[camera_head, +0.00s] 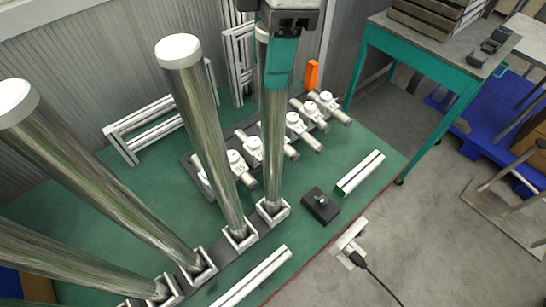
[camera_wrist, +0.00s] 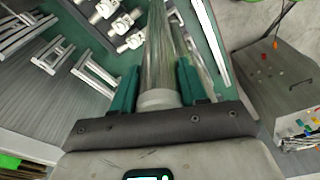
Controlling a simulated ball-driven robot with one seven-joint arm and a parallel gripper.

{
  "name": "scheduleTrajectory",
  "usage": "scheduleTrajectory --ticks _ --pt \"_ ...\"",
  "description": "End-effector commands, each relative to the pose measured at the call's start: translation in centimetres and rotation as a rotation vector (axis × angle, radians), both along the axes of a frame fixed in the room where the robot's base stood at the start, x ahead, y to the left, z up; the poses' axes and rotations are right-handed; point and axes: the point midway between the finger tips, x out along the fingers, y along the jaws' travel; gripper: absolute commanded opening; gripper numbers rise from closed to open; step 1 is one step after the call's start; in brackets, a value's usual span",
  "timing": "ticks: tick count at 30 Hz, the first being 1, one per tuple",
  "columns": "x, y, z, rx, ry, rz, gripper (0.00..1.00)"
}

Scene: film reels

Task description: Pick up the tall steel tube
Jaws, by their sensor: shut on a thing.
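Several tall steel tubes with white caps stand in a row of square sockets. My gripper (camera_head: 281,72) is at the top of the rightmost tube (camera_head: 272,145), its teal fingers shut around it just below the cap. In the wrist view, the tube (camera_wrist: 159,50) runs between the two teal fingers of my gripper (camera_wrist: 158,84), with its white cap (camera_wrist: 159,98) close to the palm. The tube's lower end is at its socket (camera_head: 273,210); I cannot tell whether it is lifted at all. My gripper hides part of the tube's top.
A second tube (camera_head: 205,125) stands close on the left, with another (camera_head: 95,175) beyond it. White-and-metal fittings (camera_head: 294,122) lie behind on the green bench. A small black box (camera_head: 321,205) and a metal rail (camera_head: 361,172) are to the right. A teal table (camera_head: 440,60) stands at the upper right.

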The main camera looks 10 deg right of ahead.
Motion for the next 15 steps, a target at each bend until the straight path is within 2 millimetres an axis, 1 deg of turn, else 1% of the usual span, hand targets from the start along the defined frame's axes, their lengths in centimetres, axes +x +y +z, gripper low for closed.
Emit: scheduleTrajectory --ticks 1,9,15 --pt "0.0 0.0 0.0 0.0 0.0 0.0 0.27" --pt "0.01 0.01 0.01 0.0 0.0 0.0 0.01" --pt "0.01 0.01 0.01 0.0 0.0 0.0 0.0"
